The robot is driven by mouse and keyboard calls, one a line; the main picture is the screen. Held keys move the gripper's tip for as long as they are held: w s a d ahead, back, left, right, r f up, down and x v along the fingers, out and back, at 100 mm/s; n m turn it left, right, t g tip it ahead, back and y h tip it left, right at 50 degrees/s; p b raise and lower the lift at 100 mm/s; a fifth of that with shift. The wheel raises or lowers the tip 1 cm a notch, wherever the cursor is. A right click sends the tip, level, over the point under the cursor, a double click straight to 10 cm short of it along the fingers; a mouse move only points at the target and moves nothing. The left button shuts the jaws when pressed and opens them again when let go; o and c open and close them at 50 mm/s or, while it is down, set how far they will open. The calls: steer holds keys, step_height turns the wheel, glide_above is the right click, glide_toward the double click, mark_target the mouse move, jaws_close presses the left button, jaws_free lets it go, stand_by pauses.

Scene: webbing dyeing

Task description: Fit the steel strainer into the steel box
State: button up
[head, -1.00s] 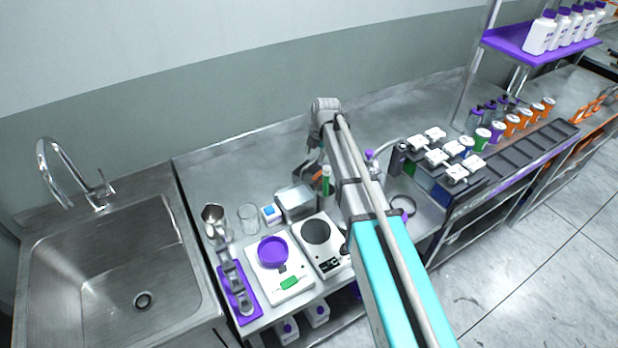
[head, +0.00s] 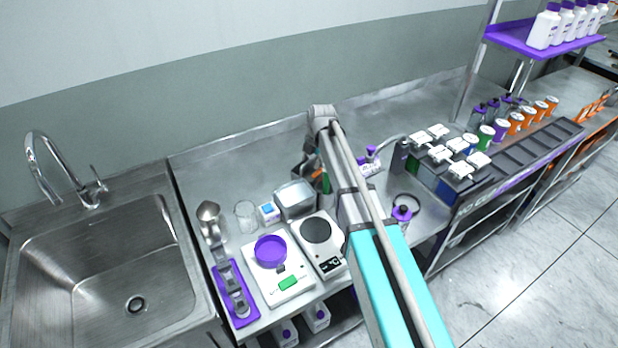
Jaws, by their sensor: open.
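The steel box (head: 294,203) stands on the steel bench, behind the two white instruments, with its open top facing up. I cannot clearly make out a separate strainer; a rounded steel piece (head: 208,211) stands at the bench's left end, but I cannot tell what it is. My gripper (head: 309,174) is open and hangs low just behind and to the right of the box. My own arm partly hides it, and I cannot see anything between its fingers.
A glass beaker (head: 245,216) and a small blue-and-white box (head: 269,212) stand left of the steel box. A scale with a purple dish (head: 271,250) and a hotplate (head: 317,231) are in front. The sink (head: 120,270) is at left. The bench's back left is clear.

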stand_by(0.5)
jaws_close()
